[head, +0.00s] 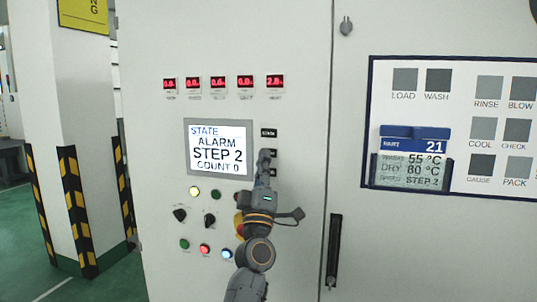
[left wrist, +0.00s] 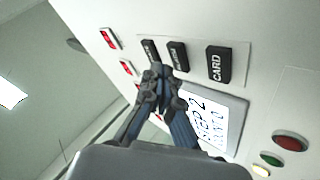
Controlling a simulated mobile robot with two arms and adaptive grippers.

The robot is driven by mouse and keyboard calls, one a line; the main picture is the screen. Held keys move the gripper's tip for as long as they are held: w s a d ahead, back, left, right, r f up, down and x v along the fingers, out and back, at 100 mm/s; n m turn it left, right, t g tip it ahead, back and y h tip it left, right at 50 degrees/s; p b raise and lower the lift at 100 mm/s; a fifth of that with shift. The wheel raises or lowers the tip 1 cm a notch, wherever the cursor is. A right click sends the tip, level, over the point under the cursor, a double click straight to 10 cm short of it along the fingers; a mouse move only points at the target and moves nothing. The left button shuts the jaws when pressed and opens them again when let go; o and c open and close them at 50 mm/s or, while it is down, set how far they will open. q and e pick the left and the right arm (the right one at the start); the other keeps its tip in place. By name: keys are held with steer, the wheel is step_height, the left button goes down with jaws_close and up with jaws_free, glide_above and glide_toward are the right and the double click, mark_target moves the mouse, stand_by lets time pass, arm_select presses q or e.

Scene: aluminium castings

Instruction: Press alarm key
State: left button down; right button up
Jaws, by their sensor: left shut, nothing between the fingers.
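A column of three black keys stands right of the lit screen (head: 218,150), which reads STATE, ALARM, STEP 2, COUNT 0. The top key (head: 269,132) is clear in the head view; my left gripper (head: 264,154) partly covers the lower ones. In the left wrist view the keys are a left one (left wrist: 150,51), a middle one (left wrist: 178,56) and one marked CARD (left wrist: 217,66). I cannot firmly read the other two labels. My left gripper is shut and empty, its tips close to the left and middle keys. I cannot tell whether they touch. My right gripper is out of view.
Red number displays (head: 218,82) run above the screen. Knobs and coloured buttons (head: 205,249) sit below it, with a red-and-yellow button partly behind my arm. A black door handle (head: 334,250) and a board with grey squares (head: 405,79) are to the right.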

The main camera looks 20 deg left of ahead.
arm_select(q)
steer(key=shift+w, duration=0.1)
steer(key=shift+w, duration=0.35)
steer(key=shift+w+b, duration=0.35)
steer(key=shift+b, duration=0.15)
stand_by(0.6)
steer(key=shift+s, duration=0.1)
steer(key=shift+s+p, duration=0.6)
steer(key=shift+s, duration=0.15)
